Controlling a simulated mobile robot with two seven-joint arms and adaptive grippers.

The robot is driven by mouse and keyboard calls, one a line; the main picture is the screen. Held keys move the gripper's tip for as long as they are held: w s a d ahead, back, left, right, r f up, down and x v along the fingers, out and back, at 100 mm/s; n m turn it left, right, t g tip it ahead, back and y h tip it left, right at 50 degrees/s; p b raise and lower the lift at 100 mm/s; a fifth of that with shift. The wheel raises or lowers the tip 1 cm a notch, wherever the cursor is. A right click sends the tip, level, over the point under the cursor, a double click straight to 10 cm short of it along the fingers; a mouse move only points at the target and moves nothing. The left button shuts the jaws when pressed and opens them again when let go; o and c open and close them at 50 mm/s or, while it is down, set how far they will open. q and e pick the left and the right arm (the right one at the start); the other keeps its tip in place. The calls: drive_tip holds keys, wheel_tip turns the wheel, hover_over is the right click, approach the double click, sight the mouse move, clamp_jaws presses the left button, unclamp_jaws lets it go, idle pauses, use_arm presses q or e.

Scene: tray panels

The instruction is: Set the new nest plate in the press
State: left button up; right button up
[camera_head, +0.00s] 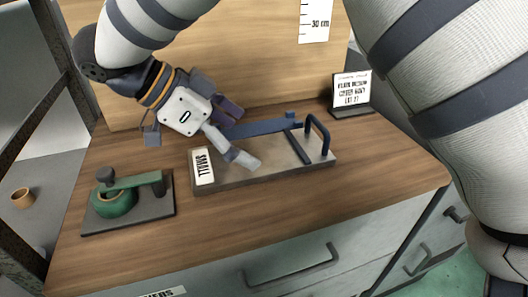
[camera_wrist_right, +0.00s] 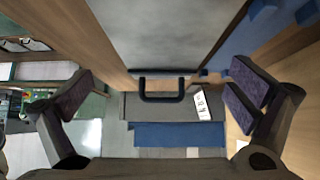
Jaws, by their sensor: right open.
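A grey panel (camera_wrist_right: 165,35) and a dark handle (camera_wrist_right: 160,97) appear beyond the fingers. I cannot tell which part is the nest plate.
A green device (camera_head: 115,200) with a lever and knob stands on a dark base at the bench's left. A lettered card (camera_head: 352,90) stands at the back right. The wooden front strip (camera_head: 260,220) is clear above a drawer handle (camera_head: 290,268).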

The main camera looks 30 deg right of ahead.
sight(265, 153)
drive_tip(key=x, duration=0.4)
drive_tip(key=shift+w+f, duration=0.2)
drive_tip(key=shift+a, duration=0.1)
drive_tip(key=c, duration=1.3)
